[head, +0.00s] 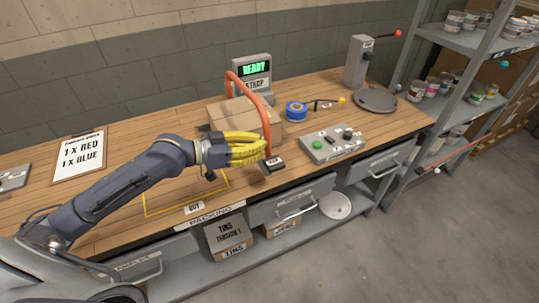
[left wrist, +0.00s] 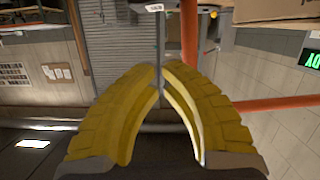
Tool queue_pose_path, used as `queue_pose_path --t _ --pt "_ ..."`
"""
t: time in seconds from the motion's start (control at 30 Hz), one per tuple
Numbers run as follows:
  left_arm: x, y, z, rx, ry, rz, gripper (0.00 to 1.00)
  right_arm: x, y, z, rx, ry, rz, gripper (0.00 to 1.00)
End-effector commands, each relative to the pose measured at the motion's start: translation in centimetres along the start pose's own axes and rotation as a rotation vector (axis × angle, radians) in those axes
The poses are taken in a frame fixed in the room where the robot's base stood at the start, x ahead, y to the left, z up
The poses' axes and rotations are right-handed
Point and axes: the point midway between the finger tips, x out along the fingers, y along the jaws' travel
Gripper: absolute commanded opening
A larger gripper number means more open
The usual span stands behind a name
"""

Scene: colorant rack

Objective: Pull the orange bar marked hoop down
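The orange bar (head: 250,87) arches from beside the machine with the green READY display (head: 254,69) over a cardboard box (head: 232,115). Its near end comes down to a small dark block with a white label (head: 274,163); the label is too small to read surely. My left gripper (head: 266,149) has yellow fingers beside the lower part of the bar. In the left wrist view, the fingertips (left wrist: 161,67) meet or nearly meet with nothing seen between them. Orange lengths (left wrist: 190,32) pass behind the right finger there. Whether finger and bar touch is unclear. My right gripper is not in view.
A blue tape roll (head: 296,110), a yellow-knobbed lever (head: 341,100) and a button panel (head: 333,144) lie right of the box. A round grey plate (head: 375,100) is farther right. A yellow outline (head: 160,213) marks the bench's front. Shelves with tins stand at right.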

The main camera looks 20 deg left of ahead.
Motion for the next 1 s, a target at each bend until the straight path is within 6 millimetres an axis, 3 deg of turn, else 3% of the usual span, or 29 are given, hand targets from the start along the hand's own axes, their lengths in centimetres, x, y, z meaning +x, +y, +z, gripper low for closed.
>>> queue_pose_path --t 0.3,0.6,1.0 --pt "3.7 0.1 0.3 -0.002 0.000 0.001 0.00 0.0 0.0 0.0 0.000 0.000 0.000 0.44" --pt "4.2 0.0 3.3 -0.002 -0.001 0.001 0.00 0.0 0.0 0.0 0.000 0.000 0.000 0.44" --pt "4.3 0.0 3.9 0.000 -0.001 0.000 0.00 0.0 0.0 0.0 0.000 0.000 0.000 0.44"
